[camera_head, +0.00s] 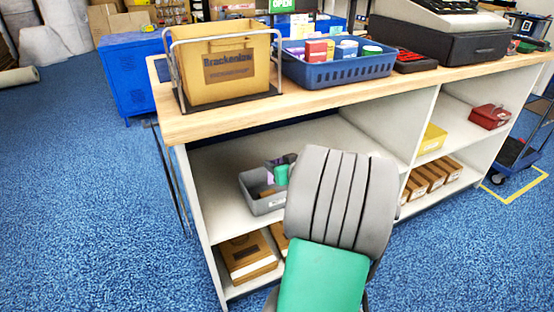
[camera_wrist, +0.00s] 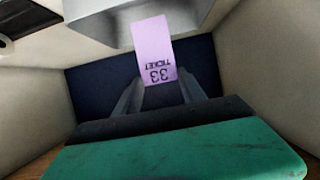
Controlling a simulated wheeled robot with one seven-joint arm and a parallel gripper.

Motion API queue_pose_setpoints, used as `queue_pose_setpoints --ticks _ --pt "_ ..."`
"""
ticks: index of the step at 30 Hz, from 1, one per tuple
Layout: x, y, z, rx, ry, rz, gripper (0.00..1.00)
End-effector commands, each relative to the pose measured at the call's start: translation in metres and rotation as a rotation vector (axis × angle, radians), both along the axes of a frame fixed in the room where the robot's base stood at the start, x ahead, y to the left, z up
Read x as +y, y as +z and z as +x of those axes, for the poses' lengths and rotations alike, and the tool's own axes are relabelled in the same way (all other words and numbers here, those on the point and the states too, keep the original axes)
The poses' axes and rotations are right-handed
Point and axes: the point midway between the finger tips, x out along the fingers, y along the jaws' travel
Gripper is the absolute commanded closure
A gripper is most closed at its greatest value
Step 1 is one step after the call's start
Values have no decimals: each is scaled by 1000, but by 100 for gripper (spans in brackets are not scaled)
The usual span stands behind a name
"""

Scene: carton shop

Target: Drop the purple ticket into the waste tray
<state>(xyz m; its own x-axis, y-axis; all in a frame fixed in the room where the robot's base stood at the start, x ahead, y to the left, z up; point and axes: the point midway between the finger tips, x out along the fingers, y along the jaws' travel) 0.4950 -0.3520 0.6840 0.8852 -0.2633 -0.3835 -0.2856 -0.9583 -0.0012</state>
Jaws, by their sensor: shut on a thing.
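The purple ticket (camera_wrist: 157,50), printed "33 TICKET", is held between the fingertips of my gripper (camera_wrist: 160,78) in the wrist view. Its text reads upside down there. The ticket's far end overlaps a pale grey container (camera_wrist: 95,12) at the top edge, which looks like the waste tray; I cannot tell how far apart they are. In the head view the grey waste tray (camera_head: 264,206) stands on the upper shelf under the counter, with green and brown things in it. A thin purple strip (camera_head: 270,178) shows over it. My arm hides part of the tray's right side and most of my gripper.
The wooden counter (camera_head: 215,118) overhangs the shelf, limiting room above the tray. A blue basket (camera_head: 340,74) of small boxes and a tan carton (camera_head: 222,72) stand on top. Brown boxes (camera_head: 247,256) lie on the lower shelf. The shelf right of my arm is partly clear.

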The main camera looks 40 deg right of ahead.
Motion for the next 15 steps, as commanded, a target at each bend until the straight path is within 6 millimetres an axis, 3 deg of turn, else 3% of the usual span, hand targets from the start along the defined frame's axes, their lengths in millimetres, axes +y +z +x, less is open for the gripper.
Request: queue_pose_setpoints --ticks 1,3,12,13,15 --pt "0 -12 0 -1 1 -1 68" --pt "1 -17 1 -1 1 -1 68" --pt "2 -17 1 -1 4 -1 68" --pt "2 -17 1 -1 4 -1 51" --pt "2 -17 1 -1 4 -1 45"
